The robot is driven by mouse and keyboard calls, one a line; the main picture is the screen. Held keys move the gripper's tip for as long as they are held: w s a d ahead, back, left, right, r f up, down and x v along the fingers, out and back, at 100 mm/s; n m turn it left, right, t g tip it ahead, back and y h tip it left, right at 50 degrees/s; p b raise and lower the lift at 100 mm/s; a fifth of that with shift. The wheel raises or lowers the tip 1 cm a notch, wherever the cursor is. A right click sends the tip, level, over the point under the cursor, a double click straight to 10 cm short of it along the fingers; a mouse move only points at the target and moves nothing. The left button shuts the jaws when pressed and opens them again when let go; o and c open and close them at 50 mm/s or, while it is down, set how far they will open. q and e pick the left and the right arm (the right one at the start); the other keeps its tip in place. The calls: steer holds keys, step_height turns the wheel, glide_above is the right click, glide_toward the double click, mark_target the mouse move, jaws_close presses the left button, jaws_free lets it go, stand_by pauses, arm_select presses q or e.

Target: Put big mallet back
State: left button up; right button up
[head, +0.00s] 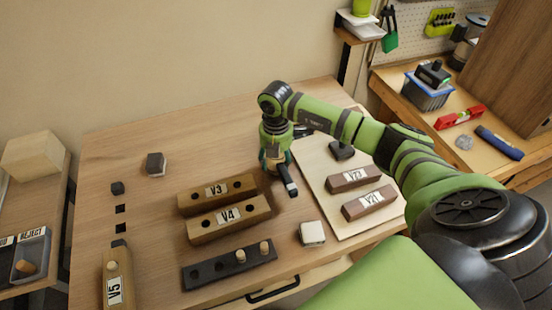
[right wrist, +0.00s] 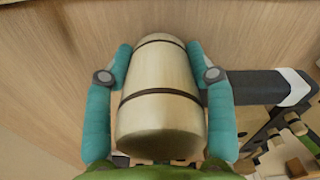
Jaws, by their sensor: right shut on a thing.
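My right gripper (head: 274,165) is over the middle of the table, just behind the V3 and V4 blocks. In the right wrist view its two teal fingers (right wrist: 160,62) are shut on the big mallet (right wrist: 160,95), on its pale wooden barrel-shaped head with two dark bands. A dark handle with a pale end (right wrist: 270,87) sticks out to the right there. In the head view the handle (head: 290,184) points toward the front, and the head is mostly hidden by the gripper. I cannot tell whether the mallet touches the table. My left gripper is not in view.
Wooden blocks V3 (head: 217,194) and V4 (head: 229,218) lie in front of the gripper, with a dark peg rail (head: 229,266) nearer. A pale board (head: 325,187) with blocks V23 (head: 353,179) and V21 (head: 369,203) is at right. The table's back left (head: 165,125) is clear.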

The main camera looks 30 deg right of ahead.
steer(key=shift+f, duration=0.3)
stand_by(0.5)
steer(key=o, duration=1.6)
steer(key=shift+o, duration=0.2)
steer(key=shift+o, duration=0.8)
steer(key=shift+r+p, duration=2.65)
steer(key=shift+r, duration=0.9)
steer(key=shift+f, duration=0.1)
